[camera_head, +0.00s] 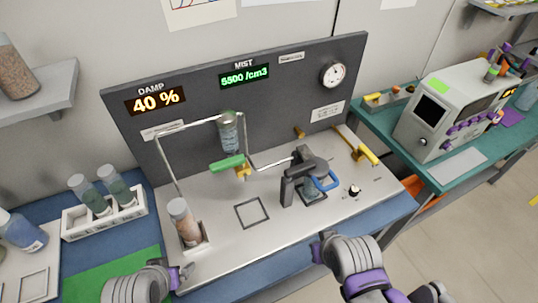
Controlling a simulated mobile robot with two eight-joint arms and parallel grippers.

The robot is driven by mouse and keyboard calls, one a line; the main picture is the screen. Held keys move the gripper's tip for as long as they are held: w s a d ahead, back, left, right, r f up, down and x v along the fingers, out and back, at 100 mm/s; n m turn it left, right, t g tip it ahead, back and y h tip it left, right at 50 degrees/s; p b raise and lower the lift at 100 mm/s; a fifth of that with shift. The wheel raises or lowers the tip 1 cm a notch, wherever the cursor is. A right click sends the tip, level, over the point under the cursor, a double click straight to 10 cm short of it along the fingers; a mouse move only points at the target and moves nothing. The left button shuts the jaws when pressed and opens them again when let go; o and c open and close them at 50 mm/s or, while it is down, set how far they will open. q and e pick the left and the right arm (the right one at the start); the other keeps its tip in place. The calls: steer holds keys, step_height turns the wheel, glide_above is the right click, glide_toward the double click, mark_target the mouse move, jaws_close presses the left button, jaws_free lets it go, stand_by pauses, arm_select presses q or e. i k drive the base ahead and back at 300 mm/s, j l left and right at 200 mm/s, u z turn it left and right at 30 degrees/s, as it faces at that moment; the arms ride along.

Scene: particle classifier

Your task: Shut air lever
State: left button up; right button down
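The metal panel (225,230) carries several handles, and I cannot read which one is labelled as air. A green lever (227,162) sits on a brass valve (242,172) in the pipe, left of centre. A yellow lever (366,152) lies at the panel's right side, near a brass fitting (299,132) by the back board. A blue handle (326,182) is on the dark clamp device (304,175). My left gripper (182,275) is at the panel's front left edge, and my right gripper (317,250) is in front of the panel. Both are apart from the levers; their finger openings are unclear.
A bottle (185,222) stands in a holder at the panel's left, under the bent pipe (171,165). Displays read DAMP 40 % and MIST 5500 /cm3. A white rack (104,217) with bottles is left; a grey instrument (450,112) is right. The panel's front middle is clear.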

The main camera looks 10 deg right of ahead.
mark_target(362, 149)
steer(key=z, duration=1.35)
steer(key=i+l, duration=0.15)
steer(key=l, duration=0.2)
steer(key=i+l+u, duration=0.1)
steer(key=l, duration=0.25)
steer(key=i+l, duration=0.15)
steer(key=i, duration=0.2)
steer(key=i+l, duration=0.15)
steer(key=i, duration=0.25)
